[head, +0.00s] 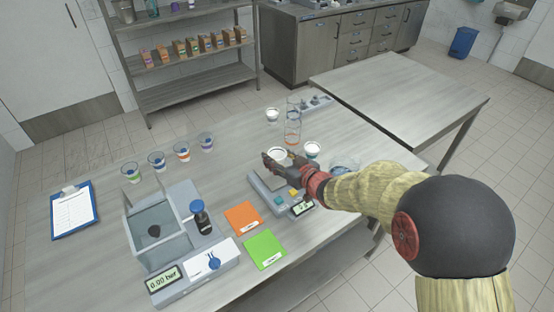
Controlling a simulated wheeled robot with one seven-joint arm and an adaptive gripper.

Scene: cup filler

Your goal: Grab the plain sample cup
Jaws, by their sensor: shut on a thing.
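A clear cup with a white rim or white contents (277,153) is at my gripper (276,162), above the far end of a small scale (268,199). My gripper is shut on this cup. The gripper's dark fingers hide most of its side, and I see no coloured band on the part that shows. Whether it is raised or resting on the scale is hard to tell. A cup with white contents and a teal band (312,150) stands just right of the gripper. Another cup with white contents (272,115) stands farther back.
Several cups with coloured bands (182,151) stand in a row at left. A grey filler machine (155,228) with a dark bottle (200,216) stands front left. Orange (243,217) and green (264,249) mats lie near the scale. A tall clear cylinder (293,132) stands behind the gripper.

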